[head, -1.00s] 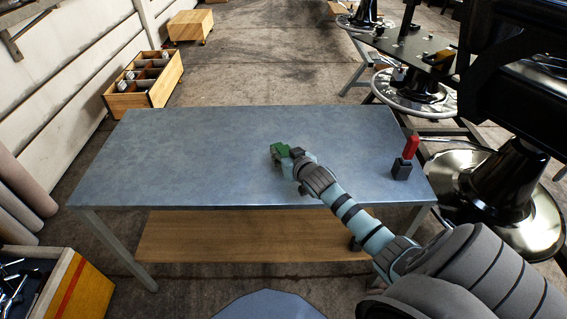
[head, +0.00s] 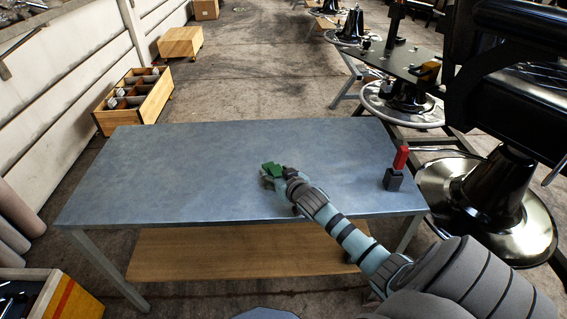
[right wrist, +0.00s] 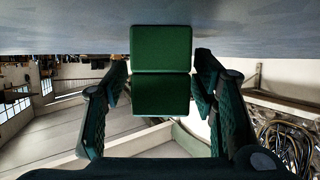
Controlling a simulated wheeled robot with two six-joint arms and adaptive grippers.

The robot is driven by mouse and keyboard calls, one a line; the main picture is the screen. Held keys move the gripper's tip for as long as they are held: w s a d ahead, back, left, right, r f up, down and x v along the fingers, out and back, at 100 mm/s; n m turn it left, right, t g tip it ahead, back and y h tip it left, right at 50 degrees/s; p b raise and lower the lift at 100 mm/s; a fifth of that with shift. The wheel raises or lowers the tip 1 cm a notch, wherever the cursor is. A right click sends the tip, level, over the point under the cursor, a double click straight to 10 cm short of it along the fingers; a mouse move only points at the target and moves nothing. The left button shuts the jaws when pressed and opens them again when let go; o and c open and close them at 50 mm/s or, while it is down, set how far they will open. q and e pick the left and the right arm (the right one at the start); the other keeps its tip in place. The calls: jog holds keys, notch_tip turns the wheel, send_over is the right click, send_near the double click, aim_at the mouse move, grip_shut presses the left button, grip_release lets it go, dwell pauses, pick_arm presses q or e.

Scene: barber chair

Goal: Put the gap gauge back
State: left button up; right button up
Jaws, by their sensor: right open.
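A small green block (head: 272,168) is on the metal table, right of its middle. My right gripper (head: 272,178) is open at it, low over the table. In the right wrist view the green block (right wrist: 162,70) sits between the two fingers, with a slim gap on each side. A red upright piece (head: 401,158) stands in a dark block (head: 394,180) at the table's right end. I cannot tell for sure which of these is the gap gauge. My left gripper is not in view.
The table (head: 170,175) is otherwise bare, with wide free room on the left. A black barber chair (head: 500,195) stands close to its right end. An open wooden crate (head: 130,112) is behind on the left, and a toolbox (head: 62,296) is at the front left.

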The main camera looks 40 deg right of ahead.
jog(key=p+v, duration=0.3)
jog(key=v, duration=0.8)
jog(key=shift+r+p, duration=0.15)
jog(key=shift+p, duration=0.2)
jog(key=s+a+f+n+g+y, duration=0.1)
jog(key=s+a+f+n+g, duration=0.1)
jog(key=s+a+f+g, duration=0.65)
jog(key=s+a+r+n+g+y, duration=0.15)
jog(key=s+a, duration=0.45)
jog(key=s, duration=0.8)
jog(key=s+d+f+p, duration=0.1)
jog(key=s+f, duration=0.1)
jog(key=f, duration=0.8)
jog(key=s+d+f+p, duration=0.1)
jog(key=f, duration=0.8)
jog(key=s+f+g+p, duration=0.1)
jog(key=s+f+p, duration=0.1)
jog(key=s+f, duration=0.7)
jog(key=s, duration=0.4)
jog(key=shift+g, duration=0.4)
